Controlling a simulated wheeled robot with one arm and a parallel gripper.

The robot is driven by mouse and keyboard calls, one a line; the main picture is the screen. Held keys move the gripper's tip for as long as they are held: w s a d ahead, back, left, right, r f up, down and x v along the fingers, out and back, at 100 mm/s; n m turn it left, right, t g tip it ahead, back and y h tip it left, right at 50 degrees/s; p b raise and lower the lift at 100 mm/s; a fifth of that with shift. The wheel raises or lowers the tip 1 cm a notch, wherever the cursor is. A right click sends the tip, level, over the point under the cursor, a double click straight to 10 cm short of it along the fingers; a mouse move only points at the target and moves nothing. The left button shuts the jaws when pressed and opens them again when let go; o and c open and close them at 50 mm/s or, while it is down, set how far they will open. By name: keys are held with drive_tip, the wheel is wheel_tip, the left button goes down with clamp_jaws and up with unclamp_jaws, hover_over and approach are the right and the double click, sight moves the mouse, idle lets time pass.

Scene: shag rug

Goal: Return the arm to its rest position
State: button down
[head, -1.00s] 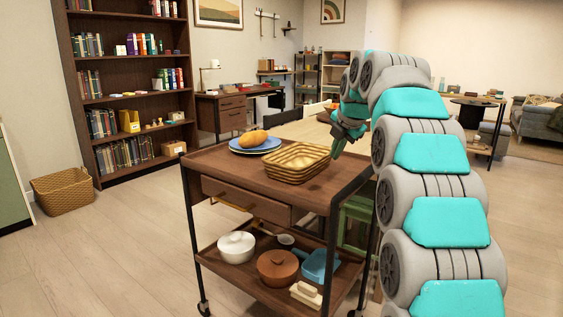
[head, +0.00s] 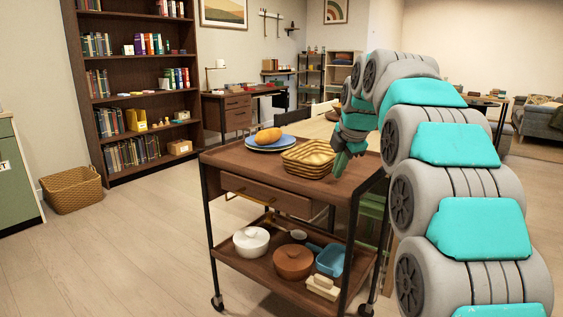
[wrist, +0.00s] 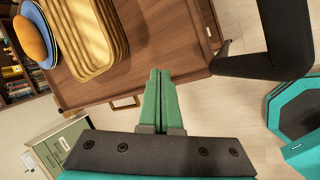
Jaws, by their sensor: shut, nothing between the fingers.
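My arm, grey with teal covers, rises on the right of the head view and curves over toward the cart. My gripper (head: 341,164) hangs at its end beside the wicker basket's right side, above the cart top. In the wrist view my gripper's green fingers (wrist: 160,90) lie together, shut with nothing between them.
The wooden cart (head: 235,162) stands below my gripper. A blue plate (head: 290,146) with a bread-like item (head: 268,136) sits left of the basket. Pots and a blue pan (head: 330,260) are on the lower shelf. Floor at left is clear up to a woven basket (head: 72,190).

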drive_tip(key=s+f+m+g, duration=0.2)
drive_tip(key=s+f+m, duration=0.5)
drive_tip(key=s, duration=0.9)
drive_tip(key=s+f+m+g, duration=0.3)
drive_tip(key=s+f+m, duration=0.5)
drive_tip(key=s, duration=0.8)
drive_tip(key=s+f+m+g+h, duration=0.1)
drive_tip(key=s+f+m, duration=0.6)
drive_tip(key=s, duration=0.9)
wheel_tip(320, 180, down, 2)
drive_tip(key=shift+s+d+f+m+g, duration=0.1)
drive_tip(key=shift+s+d+m+g, duration=0.25)
drive_tip(key=shift+g, duration=0.35)
drive_tip(key=c, duration=1.6)
unclamp_jaws()
drive_tip(key=shift+w, duration=0.1)
